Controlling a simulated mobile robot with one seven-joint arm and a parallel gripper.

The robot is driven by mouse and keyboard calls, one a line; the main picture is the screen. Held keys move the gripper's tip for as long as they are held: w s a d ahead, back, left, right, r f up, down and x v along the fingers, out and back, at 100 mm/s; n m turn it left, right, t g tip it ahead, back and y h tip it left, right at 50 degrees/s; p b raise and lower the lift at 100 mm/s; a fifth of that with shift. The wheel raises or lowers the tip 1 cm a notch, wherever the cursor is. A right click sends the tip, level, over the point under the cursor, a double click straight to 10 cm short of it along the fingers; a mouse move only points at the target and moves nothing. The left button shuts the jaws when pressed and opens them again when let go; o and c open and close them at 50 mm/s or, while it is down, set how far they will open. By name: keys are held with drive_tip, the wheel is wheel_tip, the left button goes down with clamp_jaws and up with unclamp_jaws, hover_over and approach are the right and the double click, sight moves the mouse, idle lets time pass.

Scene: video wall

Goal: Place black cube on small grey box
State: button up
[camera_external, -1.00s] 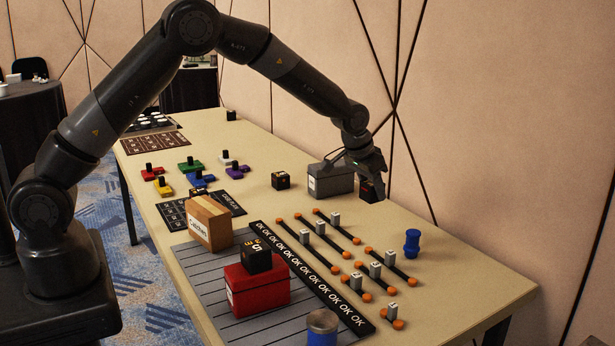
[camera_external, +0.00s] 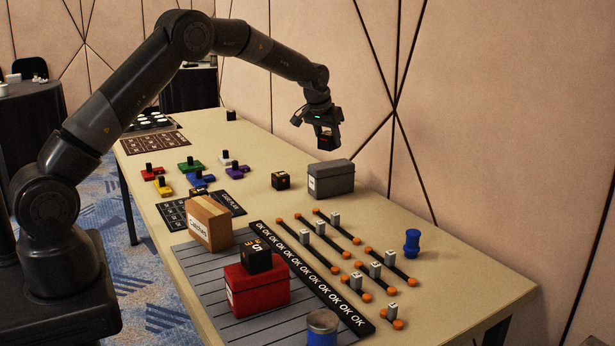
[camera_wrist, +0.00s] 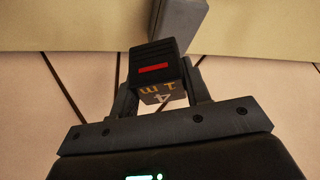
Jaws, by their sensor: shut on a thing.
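My gripper (camera_external: 325,140) is shut on a black cube (camera_wrist: 155,70) with a red bar on one face and yellow lettering on another. The cube is held between both fingers in the wrist view. In the external view my gripper is in the air, above the level of the small grey box (camera_external: 332,180). The grey box sits on the table near the wall, and its lid looks bare. Part of the grey box also shows at the top of the wrist view (camera_wrist: 180,22), beyond the cube.
Another black cube (camera_external: 281,180) stands on the table left of the grey box. A black cube (camera_external: 257,255) rests on a red box (camera_external: 262,292). A cardboard box (camera_external: 209,222), black rails with small grey blocks (camera_external: 375,270) and a blue spool (camera_external: 412,243) stand nearer the front.

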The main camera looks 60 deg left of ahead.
hover_over(326, 164)
drive_tip(key=s, duration=0.1)
drive_tip(key=f, duration=0.2)
drive_tip(key=shift+s+d+f, duration=0.15)
drive_tip(key=shift+d+f, duration=0.15)
drive_tip(key=shift+f, duration=2.05)
drive_tip(key=shift+f, duration=0.1)
drive_tip(key=o, duration=1)
drive_tip(key=v, duration=1.2)
